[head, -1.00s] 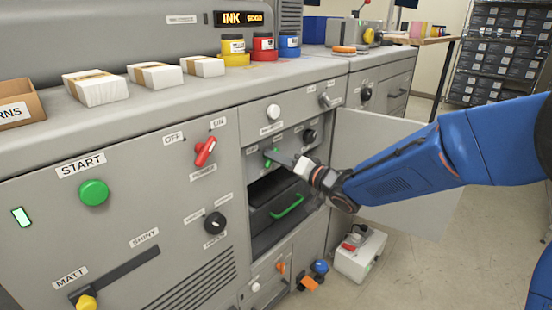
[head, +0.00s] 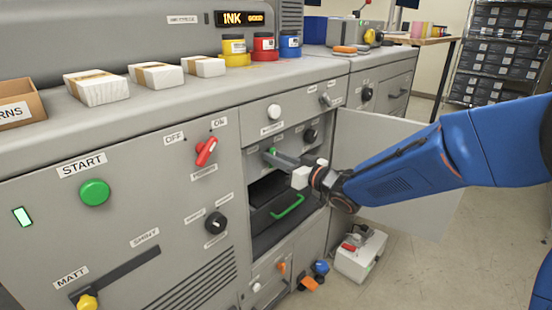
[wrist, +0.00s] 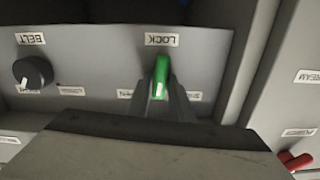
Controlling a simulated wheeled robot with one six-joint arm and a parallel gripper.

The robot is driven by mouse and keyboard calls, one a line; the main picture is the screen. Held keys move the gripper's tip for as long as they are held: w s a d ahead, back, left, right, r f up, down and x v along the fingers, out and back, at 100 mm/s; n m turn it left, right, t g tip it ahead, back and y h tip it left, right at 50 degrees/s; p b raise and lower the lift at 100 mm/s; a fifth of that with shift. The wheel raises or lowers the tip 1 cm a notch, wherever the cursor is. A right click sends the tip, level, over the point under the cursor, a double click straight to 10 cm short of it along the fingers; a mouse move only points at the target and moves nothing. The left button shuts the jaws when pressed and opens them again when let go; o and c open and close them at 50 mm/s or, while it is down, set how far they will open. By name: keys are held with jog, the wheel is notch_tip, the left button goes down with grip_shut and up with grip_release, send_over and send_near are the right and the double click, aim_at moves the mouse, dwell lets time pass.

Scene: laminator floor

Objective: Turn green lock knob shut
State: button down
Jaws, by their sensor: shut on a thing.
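The green lock knob (wrist: 161,72) is on a grey panel, under a LOCK label that reads upside down in the wrist view. My gripper (wrist: 160,88) is shut on this knob, with a finger on each side of it. The knob's long grip runs nearly up and down in the wrist view. Small labels sit on either side of the fingers, partly hidden. In the head view, a bit of the green knob (head: 272,150) shows at the tip of my gripper (head: 276,156).
A black BELT knob (wrist: 33,72) is on the same panel. Below the lock knob, an open bay holds a dark drawer with a green handle (head: 288,206). An open door panel (head: 350,135) stands to the right, behind my arm. A white box (head: 360,255) is on the floor.

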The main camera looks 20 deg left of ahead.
jog(key=shift+s+a+f+n, duration=0.1)
jog(key=shift+s+n, duration=0.05)
jog(key=shift+n, duration=2.4)
jog(key=shift+s+n, duration=0.15)
jog(key=shift+n, duration=2.4)
jog(key=c, duration=1.6)
grip_release()
jog(key=v, duration=1.7)
jog(key=shift+s, duration=0.15)
